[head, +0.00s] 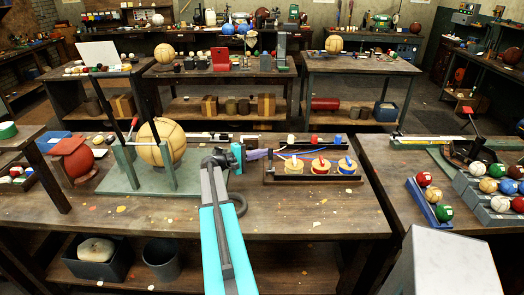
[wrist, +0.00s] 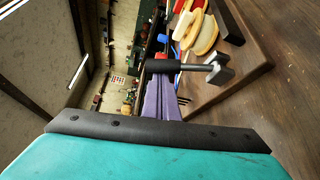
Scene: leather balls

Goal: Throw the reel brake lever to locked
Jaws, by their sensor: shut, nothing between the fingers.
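Three thread reels with pale yellow, red and blue parts, the middle reel (head: 320,166) among them, sit in a row on a dark wooden board (head: 315,181) on the bench. Reels also show at the top of the wrist view (wrist: 207,35). In the wrist view a lever-like part with a black grip (wrist: 163,66) and a grey metal head (wrist: 220,70) lies across the tips of my gripper; I take it for the brake lever. My gripper (head: 266,154) has purple fingers, shut and empty, at the board's left end. They also show in the wrist view (wrist: 163,88). Whether they touch the lever I cannot tell.
A green stand (head: 150,182) with upright posts and a large tan ball (head: 162,143) is left of my arm. A red-brown ball (head: 78,160) sits farther left. A blue tray (head: 428,204) of small balls is on the right bench. The front of my bench is mostly clear.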

